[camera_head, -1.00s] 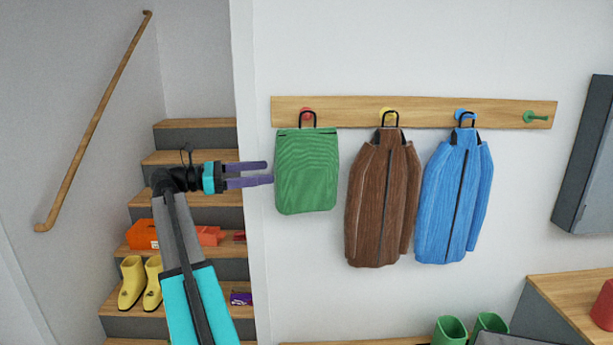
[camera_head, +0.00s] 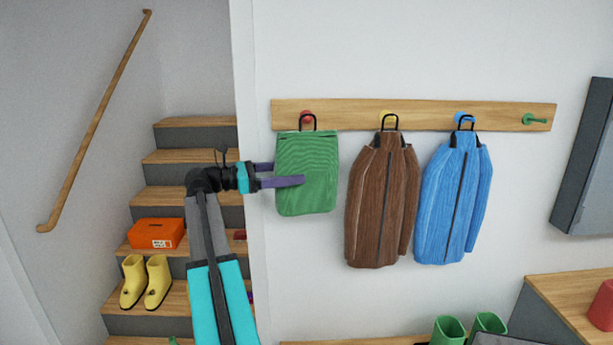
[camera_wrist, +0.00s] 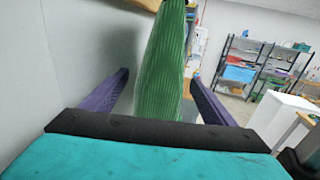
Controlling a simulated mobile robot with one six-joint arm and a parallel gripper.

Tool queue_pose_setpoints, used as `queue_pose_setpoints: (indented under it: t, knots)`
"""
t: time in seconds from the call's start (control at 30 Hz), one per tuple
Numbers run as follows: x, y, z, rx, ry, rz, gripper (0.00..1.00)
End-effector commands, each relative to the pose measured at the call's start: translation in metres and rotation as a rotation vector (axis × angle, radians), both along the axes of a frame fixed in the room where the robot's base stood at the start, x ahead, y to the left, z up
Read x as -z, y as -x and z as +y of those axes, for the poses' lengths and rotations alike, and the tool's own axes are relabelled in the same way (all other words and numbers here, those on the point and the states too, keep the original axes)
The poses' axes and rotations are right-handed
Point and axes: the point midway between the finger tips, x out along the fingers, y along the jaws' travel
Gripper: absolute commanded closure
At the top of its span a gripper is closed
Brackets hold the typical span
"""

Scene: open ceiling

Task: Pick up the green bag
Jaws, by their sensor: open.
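The green bag (camera_head: 308,180) hangs by a black loop from the red peg (camera_head: 306,117) at the left end of a wooden rail. My gripper (camera_head: 288,174) is at the bag's left edge, with its purple fingers apart. In the head view one finger overlaps the bag's front, and the other finger's tip is hidden behind the bag's left edge. In the wrist view the bag (camera_wrist: 163,70) stands edge-on between the two open fingers (camera_wrist: 160,90). I cannot tell whether either finger touches it.
A brown jacket (camera_head: 381,205) and a blue jacket (camera_head: 455,205) hang to the right on the wooden rail (camera_head: 345,115). The wall edge and stairs (camera_head: 190,158) lie to the left. Yellow boots (camera_head: 145,281) and an orange box (camera_head: 156,233) stand on the stairs. Green boots (camera_head: 450,332) are below.

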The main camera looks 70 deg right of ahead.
Motion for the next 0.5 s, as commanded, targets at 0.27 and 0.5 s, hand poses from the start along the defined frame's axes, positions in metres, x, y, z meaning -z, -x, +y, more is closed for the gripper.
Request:
queue_pose_setpoints:
  t: [0.27, 0.5]
  knots:
    - [0.0005, 0.0017, -0.0013, 0.0, 0.0, 0.0, 0.2]
    - [-0.0015, 0.0067, -0.0042, 0.001, -0.001, -0.001, 0.2]
